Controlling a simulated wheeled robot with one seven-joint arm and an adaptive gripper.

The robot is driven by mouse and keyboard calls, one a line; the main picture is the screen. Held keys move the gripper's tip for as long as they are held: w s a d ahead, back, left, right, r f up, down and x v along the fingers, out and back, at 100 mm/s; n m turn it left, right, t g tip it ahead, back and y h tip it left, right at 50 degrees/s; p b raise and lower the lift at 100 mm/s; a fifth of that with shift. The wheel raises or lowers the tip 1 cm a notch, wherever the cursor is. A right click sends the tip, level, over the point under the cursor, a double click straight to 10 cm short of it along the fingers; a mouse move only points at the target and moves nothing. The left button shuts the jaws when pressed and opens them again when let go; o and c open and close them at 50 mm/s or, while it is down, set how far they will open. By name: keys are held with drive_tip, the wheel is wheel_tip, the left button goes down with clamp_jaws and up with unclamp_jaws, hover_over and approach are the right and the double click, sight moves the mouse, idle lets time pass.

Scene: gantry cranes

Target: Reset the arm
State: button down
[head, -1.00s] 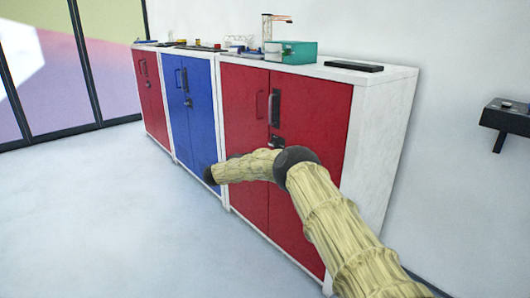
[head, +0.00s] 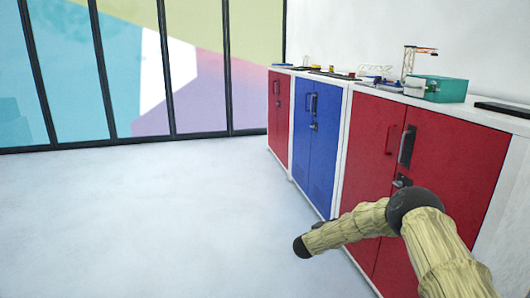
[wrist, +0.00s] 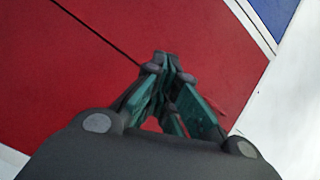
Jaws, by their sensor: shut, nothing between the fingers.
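My arm, in a pale yellow ribbed cover with dark joints, reaches in from the lower right of the head view, in front of the cabinets. Its end points left and the gripper fingers cannot be made out there. In the wrist view my gripper (wrist: 172,62) has its dark and teal fingers together at the tips, with nothing between them. Behind it is the red cabinet door (wrist: 215,45), apart from the fingers as far as I can tell.
A red cabinet (head: 440,150), a blue cabinet (head: 318,135) and another red cabinet (head: 278,120) stand along the wall. A teal box (head: 438,89) and a small crane model (head: 408,62) stand on top. The floor (head: 150,220) to the left is clear.

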drive_tip(key=s+a+f+n+y, duration=0.4)
drive_tip(key=s+a+f+n, duration=0.2)
drive_tip(key=s+f, duration=0.4)
drive_tip(key=s+a+f+n+y, duration=0.5)
drive_tip(key=s+a+f+n, duration=0.1)
drive_tip(key=s+f, duration=0.35)
drive_tip(key=s+f+n+g+y, duration=0.2)
drive_tip(key=s+f+n+g, duration=0.2)
drive_tip(key=s, duration=1.2)
drive_tip(key=s+f+n+g+y, duration=0.1)
drive_tip(key=s+f+n+g, duration=0.3)
drive_tip(key=s, duration=1.1)
drive_tip(key=s+d+r+n+g, duration=0.1)
drive_tip(key=s+d+r+g, duration=0.1)
drive_tip(key=s, duration=0.9)
drive_tip(key=s+d+r+n+g, duration=0.1)
drive_tip(key=s+d+r+g, duration=0.1)
drive_tip(key=s, duration=1)
wheel_tip(320, 180, up, 25)
drive_tip(key=p, duration=2.5)
drive_tip(key=shift+w+a, duration=0.15)
drive_tip(key=shift+w, duration=0.15)
drive_tip(key=shift+f, duration=0.1)
